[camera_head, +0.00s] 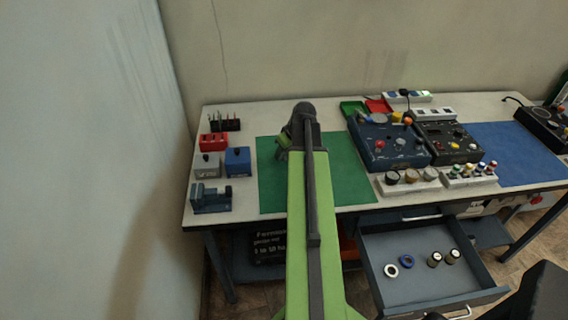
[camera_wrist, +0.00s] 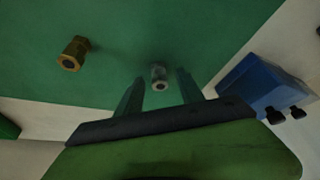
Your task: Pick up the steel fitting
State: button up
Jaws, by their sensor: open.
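The steel fitting (camera_wrist: 159,76) is a small grey hollow cylinder on the green mat (camera_wrist: 110,88) in the wrist view. My gripper (camera_wrist: 161,84) is open, with one finger on each side of the fitting in the picture. I cannot tell how far above the mat the fingertips are, and I see no contact. A brass fitting (camera_wrist: 73,53) stands on the mat to the left, outside the fingers. In the head view my arm reaches over the green mat (camera_head: 346,172), and neither fitting can be made out there.
A blue block (camera_head: 238,160) stands left of the mat; a blue box (camera_wrist: 262,84) shows at right in the wrist view. A dark blue control box (camera_head: 392,153) stands right of the mat. An open drawer (camera_head: 436,296) with several rings and caps juts out at front right.

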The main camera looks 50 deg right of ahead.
jog(key=shift+f, duration=0.2)
jog(key=shift+c, duration=0.5)
grip_shut()
jog(key=shift+r, duration=0.1)
